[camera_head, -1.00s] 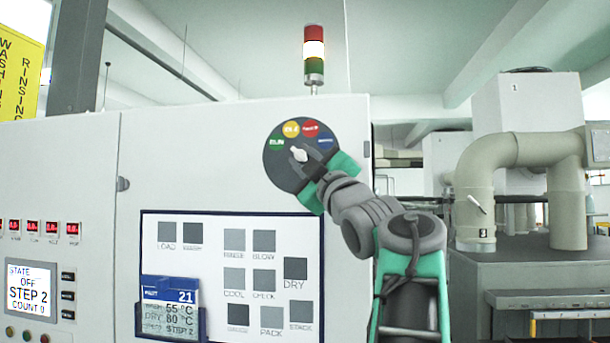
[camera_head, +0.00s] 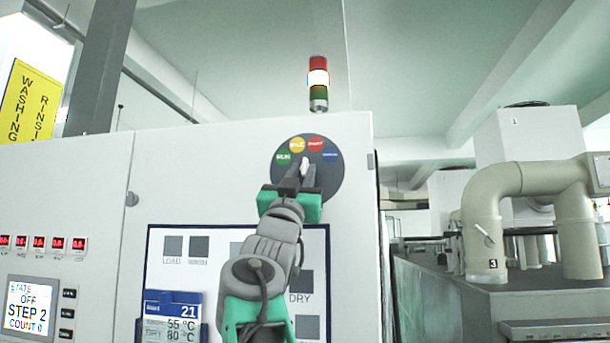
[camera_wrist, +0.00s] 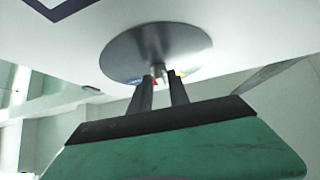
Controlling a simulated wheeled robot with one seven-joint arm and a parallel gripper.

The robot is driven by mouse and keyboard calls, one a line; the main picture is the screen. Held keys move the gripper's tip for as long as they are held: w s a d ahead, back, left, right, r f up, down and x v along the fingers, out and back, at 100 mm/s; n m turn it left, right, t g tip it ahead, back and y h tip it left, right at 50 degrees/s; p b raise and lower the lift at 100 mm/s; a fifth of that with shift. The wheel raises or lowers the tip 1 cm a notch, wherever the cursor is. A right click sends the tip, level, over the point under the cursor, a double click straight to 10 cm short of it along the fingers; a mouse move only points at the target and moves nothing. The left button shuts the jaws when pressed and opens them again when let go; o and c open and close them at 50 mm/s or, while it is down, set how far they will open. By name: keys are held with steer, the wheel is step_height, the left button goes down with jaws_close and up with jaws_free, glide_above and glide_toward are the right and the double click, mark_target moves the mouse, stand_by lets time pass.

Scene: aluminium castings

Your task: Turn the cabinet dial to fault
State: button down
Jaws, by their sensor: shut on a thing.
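The cabinet dial (camera_head: 332,182) is a dark round plate on the white cabinet front. Its upper arc has green, yellow, red and blue marks; the green reads RUN, the others are hard to read. The small pale knob (camera_head: 305,167) points about straight up, between the yellow mark (camera_head: 297,144) and the red mark (camera_head: 316,143). My gripper (camera_head: 296,180) comes from below and is shut on the knob. In the wrist view, the two dark fingers of my gripper (camera_wrist: 160,80) stand on either side of the knob (camera_wrist: 158,68), partly hiding it, in front of the dial plate (camera_wrist: 150,48).
A signal tower (camera_head: 318,82) stands above the cabinet with its middle segment lit. A display (camera_head: 30,308) at lower left reads STATE OFF, STEP 2. A panel of grey squares (camera_head: 173,246) and a blue card (camera_head: 172,312) are below the dial. Beige pipes (camera_head: 485,215) stand at right.

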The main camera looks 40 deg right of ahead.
steer(key=shift+w+a+r+m+g+h+p, duration=0.15)
steer(key=shift+m+g+h+p, duration=0.3)
steer(key=shift+m+g, duration=0.95)
steer(key=shift+s+a+r+m+g+h+p, duration=0.1)
steer(key=shift+r+m+g+h+p, duration=0.15)
steer(key=shift+m+g+h, duration=0.75)
steer(key=shift+m+g+y, duration=0.35)
steer(key=shift+m+g, duration=0.15)
steer(key=shift+m, duration=0.3)
steer(key=c, duration=1.7)
jaws_free()
steer(key=shift+o, duration=1)
steer(key=shift+w+d+f, duration=0.1)
steer(key=shift+d, duration=0.05)
steer(key=shift+f, duration=0.1)
steer(key=shift+a+f, duration=0.2)
steer(key=shift+f, duration=0.1)
steer(key=b+v, duration=0.4)
steer(key=v, duration=0.3)
steer(key=shift+a+b, duration=0.2)
steer(key=shift+b, duration=0.15)
